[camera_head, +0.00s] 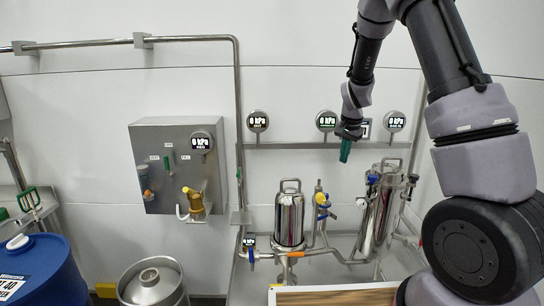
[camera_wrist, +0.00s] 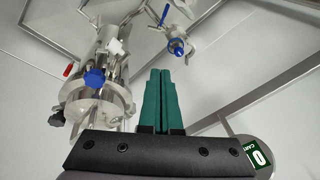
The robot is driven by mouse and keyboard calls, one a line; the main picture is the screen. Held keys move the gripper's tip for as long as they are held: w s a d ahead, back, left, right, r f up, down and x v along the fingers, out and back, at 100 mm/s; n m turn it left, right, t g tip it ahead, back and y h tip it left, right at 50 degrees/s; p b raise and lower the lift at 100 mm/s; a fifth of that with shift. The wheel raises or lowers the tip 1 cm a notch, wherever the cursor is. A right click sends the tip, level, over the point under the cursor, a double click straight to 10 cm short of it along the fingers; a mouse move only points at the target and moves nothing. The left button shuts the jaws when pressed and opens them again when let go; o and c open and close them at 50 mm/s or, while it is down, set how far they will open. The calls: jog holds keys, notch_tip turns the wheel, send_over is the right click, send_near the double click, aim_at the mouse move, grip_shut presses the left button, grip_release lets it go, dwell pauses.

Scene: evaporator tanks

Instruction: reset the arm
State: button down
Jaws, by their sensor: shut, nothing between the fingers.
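My gripper (camera_head: 345,151) hangs at the end of my arm, pointing down, in front of the wall and above the tank area. Its green fingers are closed together with nothing between them. In the wrist view the gripper (camera_wrist: 164,75) shows its two green fingers side by side, touching or nearly so. The gripper is apart from the steel filter housing (camera_head: 380,215) to its right and the smaller steel tank (camera_head: 289,217) to its lower left.
Gauges, one at the left (camera_head: 258,121), line the wall rail. A steel control box (camera_head: 178,165) hangs at left. A blue barrel (camera_head: 45,270) and a steel keg (camera_head: 152,284) stand at lower left. Blue-handled valves (camera_wrist: 94,77) are close in the wrist view.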

jog(key=s+a+r+n+t+y, duration=0.1)
jog(key=s+r+n+t+y, duration=0.2)
jog(key=s+r, duration=1.85)
jog(key=s+r+n+t, duration=0.1)
jog(key=s+r+n, duration=0.1)
jog(key=s, duration=0.8)
jog(key=shift+s+a+r+h, duration=0.15)
jog(key=shift+a+r+h, duration=0.2)
jog(key=shift+h, duration=0.05)
